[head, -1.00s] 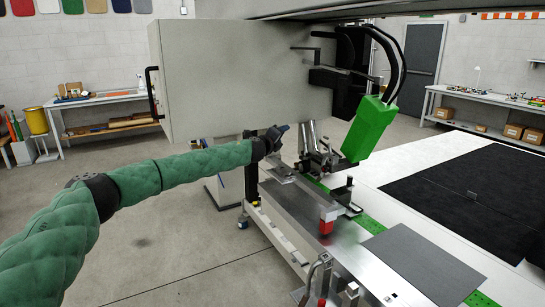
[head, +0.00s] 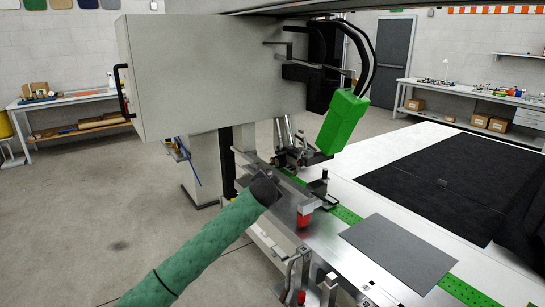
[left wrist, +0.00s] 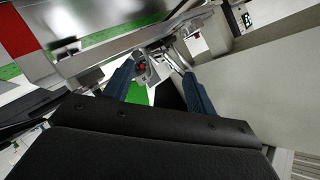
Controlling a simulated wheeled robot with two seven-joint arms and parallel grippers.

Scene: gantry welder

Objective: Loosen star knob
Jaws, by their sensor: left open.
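I cannot make out a star knob for certain. A dark knob-like top (head: 318,185) stands on a clamp on the metal bed beside the red block (head: 304,219). Metal parts with a small red spot (left wrist: 142,67) show beyond the fingertips. My right gripper is not in view.
The large grey welder housing (head: 215,75) hangs above the bed. A flat grey sheet (head: 400,252) lies on the bed at the right, near a black mat (head: 440,180). Another clamp with a red tip (head: 300,297) stands at the near edge. The floor at left is clear.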

